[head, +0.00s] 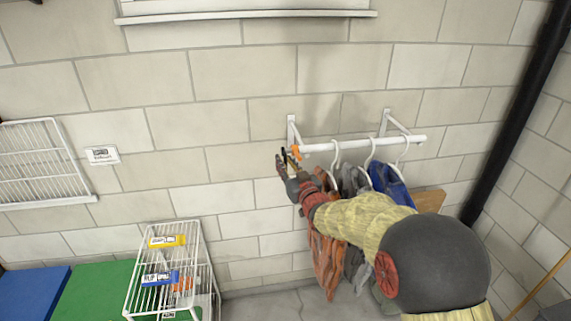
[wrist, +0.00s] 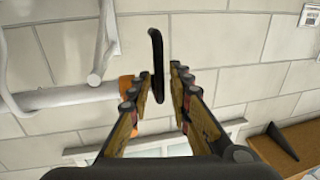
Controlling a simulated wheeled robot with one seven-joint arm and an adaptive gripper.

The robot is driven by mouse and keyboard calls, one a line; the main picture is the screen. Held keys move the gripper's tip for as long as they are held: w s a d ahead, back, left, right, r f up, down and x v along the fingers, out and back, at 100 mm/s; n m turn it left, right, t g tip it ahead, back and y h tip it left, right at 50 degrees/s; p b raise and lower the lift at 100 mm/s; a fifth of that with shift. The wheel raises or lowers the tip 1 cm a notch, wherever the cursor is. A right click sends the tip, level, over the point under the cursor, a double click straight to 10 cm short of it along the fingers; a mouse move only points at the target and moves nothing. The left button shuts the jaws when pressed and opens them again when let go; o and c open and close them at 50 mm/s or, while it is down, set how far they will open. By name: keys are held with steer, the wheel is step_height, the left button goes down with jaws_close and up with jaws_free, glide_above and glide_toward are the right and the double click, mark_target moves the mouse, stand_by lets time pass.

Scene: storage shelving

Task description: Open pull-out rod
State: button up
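The white pull-out rod (head: 365,143) is mounted on two wall brackets and has clothes on hangers on it. Its left end has an orange piece (head: 296,151). In the wrist view the rod (wrist: 70,96) comes in from the left, with the orange piece (wrist: 127,82) at its end. A thin black handle (wrist: 156,50) stands by that end, between the fingers of my gripper (wrist: 163,72). My gripper is open, with a gap on the right of the handle; I cannot tell whether the left finger touches it. My gripper (head: 287,160) is at the rod's left end in the head view.
Orange, grey and blue clothes (head: 328,262) hang under the rod beside my arm. A white wire rack (head: 148,262) stands lower left by a green surface (head: 95,290). A black pipe (head: 515,115) runs down the right corner.

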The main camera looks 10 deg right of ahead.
jaws_close()
stand_by(0.6)
